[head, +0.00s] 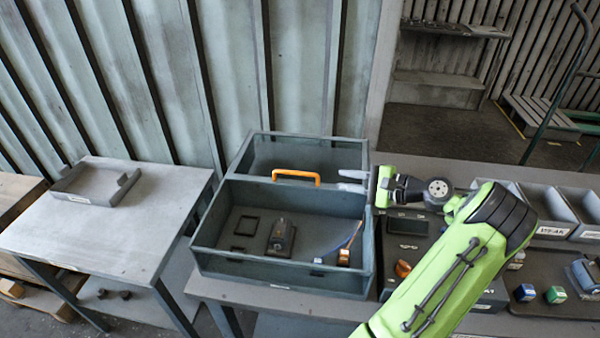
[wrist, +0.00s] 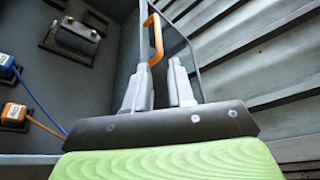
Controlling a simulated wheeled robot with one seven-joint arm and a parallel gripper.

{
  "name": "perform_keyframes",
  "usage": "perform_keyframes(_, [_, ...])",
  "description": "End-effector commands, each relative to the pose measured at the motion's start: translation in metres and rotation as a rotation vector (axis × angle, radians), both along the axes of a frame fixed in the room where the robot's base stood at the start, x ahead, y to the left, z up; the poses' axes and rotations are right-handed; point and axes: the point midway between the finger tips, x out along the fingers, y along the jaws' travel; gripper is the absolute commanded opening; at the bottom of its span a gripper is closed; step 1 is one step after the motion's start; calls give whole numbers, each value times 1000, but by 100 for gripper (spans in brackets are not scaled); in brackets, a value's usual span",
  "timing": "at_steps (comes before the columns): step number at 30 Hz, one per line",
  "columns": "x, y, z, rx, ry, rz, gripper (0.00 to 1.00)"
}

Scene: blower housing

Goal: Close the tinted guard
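The tinted guard (head: 330,155) is a see-through, dark-edged panel at the back of the grey open-topped housing (head: 210,262). An orange handle (head: 296,174) sits along its near side. The front part of the housing is uncovered. My gripper (head: 345,181) is at the right end of the guard, to the right of the handle and apart from it. In the wrist view, my gripper's two pale fingers (wrist: 160,78) stand apart with a gap between them. The handle (wrist: 155,38) shows just beyond the fingertips, beside the guard's edge. I cannot tell whether a finger touches the guard.
A side table (head: 95,235) with a grey tray (head: 95,183) stands left. Grey bins (head: 550,210) and small coloured parts occupy the bench at right, under my arm. A corrugated wall is behind.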

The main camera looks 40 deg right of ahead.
Motion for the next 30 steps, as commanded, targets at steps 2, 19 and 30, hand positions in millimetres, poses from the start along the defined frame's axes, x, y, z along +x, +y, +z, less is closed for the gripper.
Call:
perform_keyframes(2, [18,8,-6,1,2,7,23])
perform_keyframes(19, [127,44,-31,-3,4,4,23])
perform_keyframes(30, [130,45,-31,-3,4,2,9])
